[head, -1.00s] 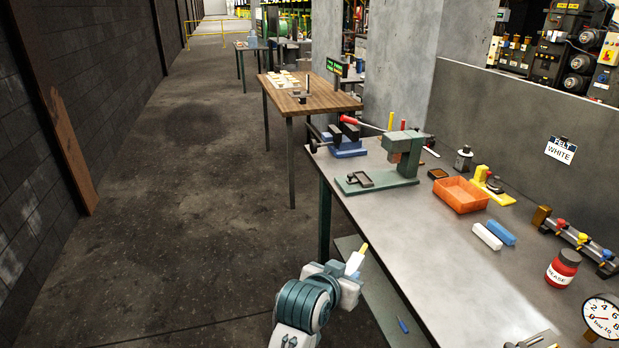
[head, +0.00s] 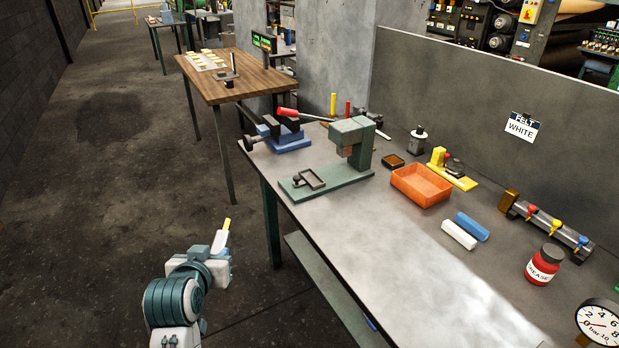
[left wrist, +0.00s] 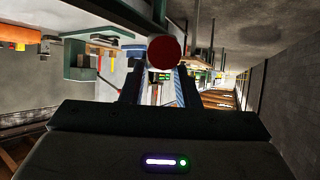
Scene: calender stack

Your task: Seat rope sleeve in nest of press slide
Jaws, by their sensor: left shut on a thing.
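My left gripper (head: 221,248) is out over the floor, left of the bench and apart from it. It is shut on what looks like the rope sleeve (head: 227,224), a small pale piece with a yellow end pointing up. In the left wrist view, a round red end (left wrist: 164,52) shows between the dark fingers. The green press (head: 352,137) stands on the bench's far left part. Its base plate carries a small framed nest (head: 310,180) with a dark knob at the left, clear of the press head. The nest looks empty. My right gripper is out of view.
On the bench (head: 390,265), an orange bin (head: 421,185) stands right of the press and a blue vise (head: 284,140) behind it. White (head: 459,235) and blue (head: 472,226) rolls lie farther right. A red grease jar (head: 543,264) is near the right. The bench's front middle is clear.

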